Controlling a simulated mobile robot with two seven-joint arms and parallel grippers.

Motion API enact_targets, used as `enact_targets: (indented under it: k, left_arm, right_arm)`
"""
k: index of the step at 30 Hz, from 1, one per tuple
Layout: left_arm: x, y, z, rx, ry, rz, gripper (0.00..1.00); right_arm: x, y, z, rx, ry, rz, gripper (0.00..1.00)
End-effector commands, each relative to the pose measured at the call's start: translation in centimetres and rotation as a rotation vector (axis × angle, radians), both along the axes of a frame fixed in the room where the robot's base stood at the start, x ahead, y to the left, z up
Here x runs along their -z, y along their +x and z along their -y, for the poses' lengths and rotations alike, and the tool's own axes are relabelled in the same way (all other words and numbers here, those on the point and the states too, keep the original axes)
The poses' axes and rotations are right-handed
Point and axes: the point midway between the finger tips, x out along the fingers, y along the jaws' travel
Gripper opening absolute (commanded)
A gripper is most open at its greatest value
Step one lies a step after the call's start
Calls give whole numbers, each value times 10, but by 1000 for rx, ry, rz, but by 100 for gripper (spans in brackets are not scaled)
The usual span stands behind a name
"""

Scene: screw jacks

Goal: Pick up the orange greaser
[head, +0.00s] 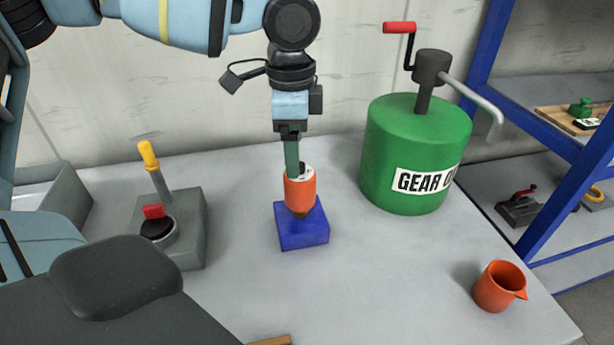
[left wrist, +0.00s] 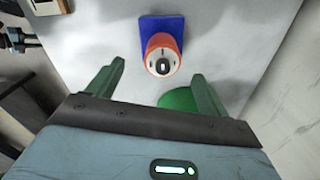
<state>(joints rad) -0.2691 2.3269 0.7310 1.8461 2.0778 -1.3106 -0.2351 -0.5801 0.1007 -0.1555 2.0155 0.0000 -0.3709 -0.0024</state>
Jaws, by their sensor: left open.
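The orange greaser (head: 300,192) stands upright on a blue block (head: 302,235) in the middle of the grey table. It has a white top with a dark part on it. My left gripper (head: 291,172) points down at the greaser's top, its green fingers overlapping the top's back edge in the head view. In the left wrist view the greaser (left wrist: 163,53) on its blue block (left wrist: 150,24) appears between and beyond the open fingers (left wrist: 158,70). The fingers are not closed on it. My right gripper is not in view.
A green gear oil drum (head: 410,150) with a crank stands to the right. An orange jug (head: 498,286) is near the right front edge. A grey box with a yellow-handled lever (head: 187,222) stands to the left. A blue-framed shelf (head: 556,185) stands beyond the table's right edge.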

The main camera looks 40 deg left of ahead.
Motion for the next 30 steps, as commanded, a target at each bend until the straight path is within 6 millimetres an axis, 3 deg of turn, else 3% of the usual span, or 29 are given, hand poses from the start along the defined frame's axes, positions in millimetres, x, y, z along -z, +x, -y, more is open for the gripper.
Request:
enact_targets:
  k: [9,17,23,30]
  left_arm:
    - [2,-1,7,12,3,-14,79]
    - [25,-1,7,12,2,-15,79]
    - [30,0,6,12,3,-13,79]
    - [62,7,4,11,3,-17,79]
  right_arm:
    - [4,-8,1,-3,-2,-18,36]
    - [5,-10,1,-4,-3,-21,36]
    - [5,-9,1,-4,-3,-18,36]
    - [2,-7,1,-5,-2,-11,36]
